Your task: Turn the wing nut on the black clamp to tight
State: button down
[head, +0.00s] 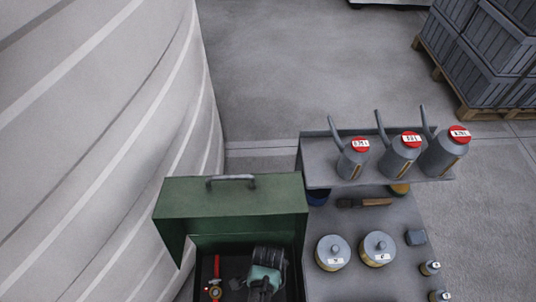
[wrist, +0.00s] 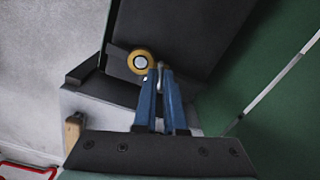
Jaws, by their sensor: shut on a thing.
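My gripper (wrist: 159,72) has its two blue fingers close together, shut on a small pale grey piece (wrist: 160,66) at the fingertips. This piece may be the wing nut, but its shape is too small to tell. A round yellow-rimmed part with a white centre (wrist: 141,62) is just left of the fingertips, against dark surfaces. I cannot make out the black clamp for certain. In the head view my gripper and wrist (head: 264,281) are down inside the open green toolbox (head: 231,209), and the fingertips are hidden.
A red tool with a yellow round part (head: 215,280) is in the toolbox, left of my wrist. The raised lid stands behind. To the right, a grey bench (head: 392,222) holds grey tins (head: 333,251), and oil cans (head: 405,153) stand on its shelf. A large pale tank (head: 110,140) is at left.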

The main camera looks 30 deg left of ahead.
jog(key=shift+m, duration=0.6)
jog(key=c, duration=1)
grip_release()
notch_tip(320, 180, up, 13)
jog(key=shift+p, duration=0.35)
jog(key=shift+s, duration=0.1)
